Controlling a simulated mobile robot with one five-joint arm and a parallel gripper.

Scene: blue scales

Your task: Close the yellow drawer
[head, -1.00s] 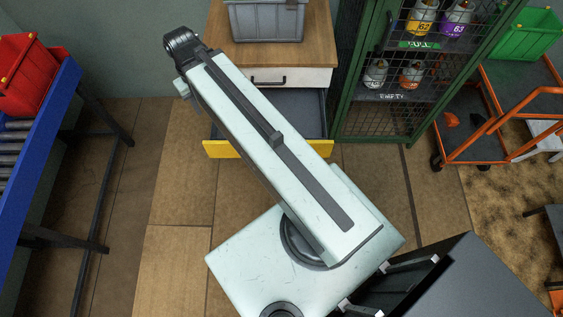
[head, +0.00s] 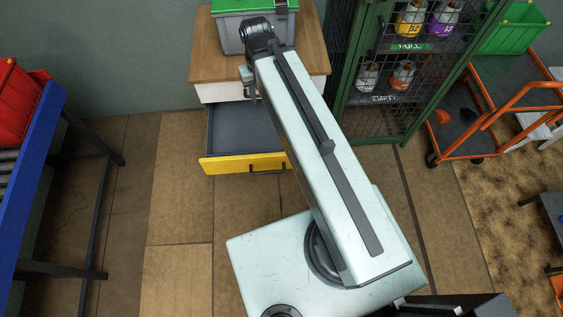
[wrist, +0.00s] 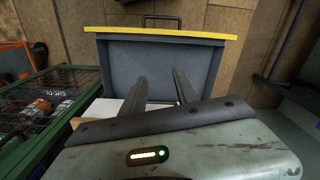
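The yellow drawer (head: 228,164) is pulled out from a wooden-topped cabinet (head: 205,68), and its grey inside is empty. Its dark handle (head: 267,171) is on the yellow front, partly beside my arm. In the wrist view the drawer's yellow rim (wrist: 165,33) runs across the top, with the handle (wrist: 162,20) beyond it. My gripper (wrist: 161,85) shows there as two dark fingers spread apart, with nothing between them, over the drawer's grey inside. In the head view the fingers are hidden or too small to tell.
A grey crate with a green lid (head: 233,33) stands on the cabinet. A green mesh cage (head: 385,115) with bottles is close on the right. An orange trolley (head: 500,120) stands farther right, a blue-framed conveyor (head: 40,150) at left.

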